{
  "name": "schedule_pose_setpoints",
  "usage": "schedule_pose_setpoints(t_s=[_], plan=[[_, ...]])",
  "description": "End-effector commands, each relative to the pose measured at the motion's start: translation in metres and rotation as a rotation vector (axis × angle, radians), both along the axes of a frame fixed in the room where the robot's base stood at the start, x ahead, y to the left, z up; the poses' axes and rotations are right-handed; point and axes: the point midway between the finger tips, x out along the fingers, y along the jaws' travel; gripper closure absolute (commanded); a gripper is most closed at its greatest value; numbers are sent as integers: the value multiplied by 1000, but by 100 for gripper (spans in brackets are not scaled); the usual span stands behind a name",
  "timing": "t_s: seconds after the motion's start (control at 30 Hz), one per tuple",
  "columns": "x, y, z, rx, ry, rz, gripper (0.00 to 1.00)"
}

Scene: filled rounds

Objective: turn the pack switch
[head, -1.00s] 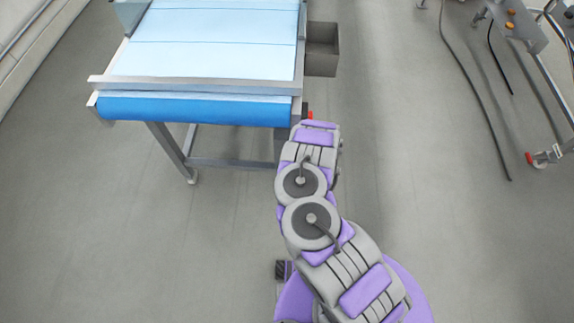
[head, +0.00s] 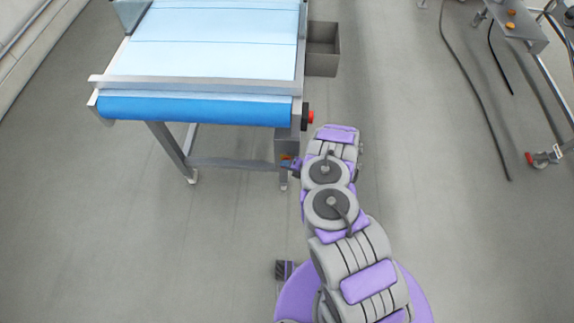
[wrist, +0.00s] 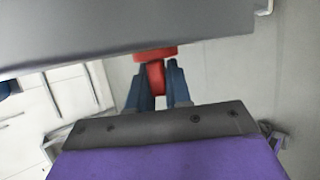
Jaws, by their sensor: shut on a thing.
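The pack switch (wrist: 155,78), a red knob with a wide red base, sits against a large grey housing (wrist: 120,25) in the wrist view. My gripper (wrist: 157,92) has its dark blue fingers on either side of the red handle and is shut on it.
The conveyor (head: 195,112) with its blue belt stands ahead on the left. A red and black knob (head: 309,117) sticks out from its right side. A grey bin (head: 322,50) hangs farther back. A wheeled metal frame (head: 520,30) and cables are at right. The floor between is clear.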

Motion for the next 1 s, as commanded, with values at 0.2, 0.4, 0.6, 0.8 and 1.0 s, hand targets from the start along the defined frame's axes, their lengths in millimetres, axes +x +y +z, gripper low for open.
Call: schedule_pose_setpoints(t_s=[0.2, 0.4, 0.6, 0.8, 1.0], plan=[[1, -4, -2, 118, -4, -7, 100], [1, -5, -2, 182, -7, -7, 100], [2, -4, -2, 205, -7, -8, 100], [2, -5, -2, 206, -7, -9, 100], [2, -5, -2, 206, -8, -10, 74]])
